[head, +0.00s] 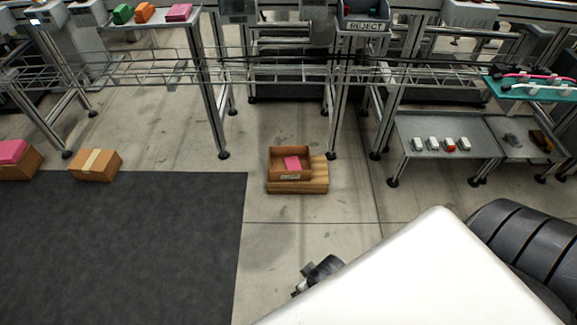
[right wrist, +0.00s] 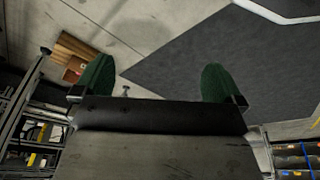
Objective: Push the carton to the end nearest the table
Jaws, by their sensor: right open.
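An open brown carton (head: 290,174) with a pink item (head: 292,163) inside sits on a small wooden pallet (head: 318,176) on the floor. The carton is toward the pallet's left end, and bare wood shows at the right end. My right gripper (head: 318,276) is in front of the pallet, nearer to me and apart from the carton, partly hidden by my white arm. In the right wrist view its two green fingers are wide apart with nothing between them (right wrist: 156,66). The carton (right wrist: 75,68) and pallet (right wrist: 78,46) show there beyond the left finger. My left gripper is out of view.
A low grey table (head: 440,125) with several small items stands right of the pallet. A metal frame with wire trays (head: 280,65) runs behind it. Closed cartons (head: 95,166) and a dark mat (head: 120,240) lie left. Bare concrete surrounds the pallet.

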